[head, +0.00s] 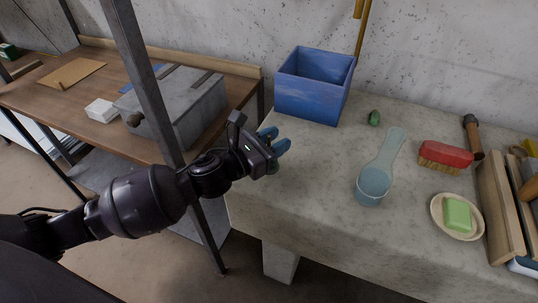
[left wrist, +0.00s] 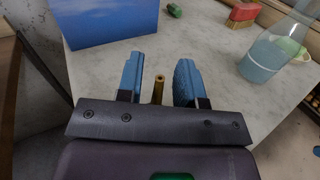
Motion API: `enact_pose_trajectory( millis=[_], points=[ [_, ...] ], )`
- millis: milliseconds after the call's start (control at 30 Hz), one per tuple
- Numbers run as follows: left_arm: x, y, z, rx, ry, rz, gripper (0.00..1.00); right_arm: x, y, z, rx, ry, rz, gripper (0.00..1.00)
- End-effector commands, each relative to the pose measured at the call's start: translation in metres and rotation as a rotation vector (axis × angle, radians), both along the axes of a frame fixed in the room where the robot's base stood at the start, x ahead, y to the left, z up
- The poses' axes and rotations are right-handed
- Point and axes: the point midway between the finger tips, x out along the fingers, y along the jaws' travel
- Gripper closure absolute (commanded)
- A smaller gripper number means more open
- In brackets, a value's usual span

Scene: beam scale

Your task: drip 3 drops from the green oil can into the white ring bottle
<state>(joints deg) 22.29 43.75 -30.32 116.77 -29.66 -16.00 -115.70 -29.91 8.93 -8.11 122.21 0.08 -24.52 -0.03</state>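The clear bottle (head: 373,183) with pale blue contents and a pale ring at its wide end is on the worktop, right of my left gripper. It also shows in the left wrist view (left wrist: 263,60). My left gripper (head: 275,141) is over the worktop's left edge. In the left wrist view its blue fingers (left wrist: 158,82) stand apart, with a thin brass rod (left wrist: 158,90) between them, perhaps the oil can's spout. Any can body is hidden by the gripper; I cannot tell whether it is gripped. My right gripper is out of view.
A blue box (head: 309,100) stands at the back, with a small dark green object (head: 374,118) beside it. A red brush (head: 445,156), soap dish (head: 437,212) and wooden rack (head: 497,205) lie to the right. A metal post (head: 150,85) stands close behind my left arm.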

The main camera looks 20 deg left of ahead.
Motion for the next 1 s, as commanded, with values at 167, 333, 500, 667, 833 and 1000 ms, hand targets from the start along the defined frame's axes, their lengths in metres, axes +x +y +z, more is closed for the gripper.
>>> enact_pose_trajectory(
  millis=[167, 333, 500, 667, 833, 1000],
  points=[
    [0.0, 0.0, 0.0, 0.001, 0.001, 0.0, 0.94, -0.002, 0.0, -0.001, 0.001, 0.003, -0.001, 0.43],
    [0.0, 0.0, -0.002, 0.0, 0.002, 0.0, 0.99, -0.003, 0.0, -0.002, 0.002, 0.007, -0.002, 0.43],
    [-0.001, 0.0, -0.002, 0.0, 0.004, 0.0, 0.99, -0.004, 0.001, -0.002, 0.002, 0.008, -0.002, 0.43],
    [-0.001, 0.0, 0.0, 0.001, 0.004, 0.0, 0.99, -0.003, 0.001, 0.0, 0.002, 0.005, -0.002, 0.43],
    [0.0, 0.0, 0.022, 0.003, -0.003, -0.001, 1.0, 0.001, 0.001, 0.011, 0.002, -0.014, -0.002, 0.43],
    [0.0, 0.0, 0.065, 0.005, -0.013, -0.002, 1.0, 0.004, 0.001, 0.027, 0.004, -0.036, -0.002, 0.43]
  ],
)
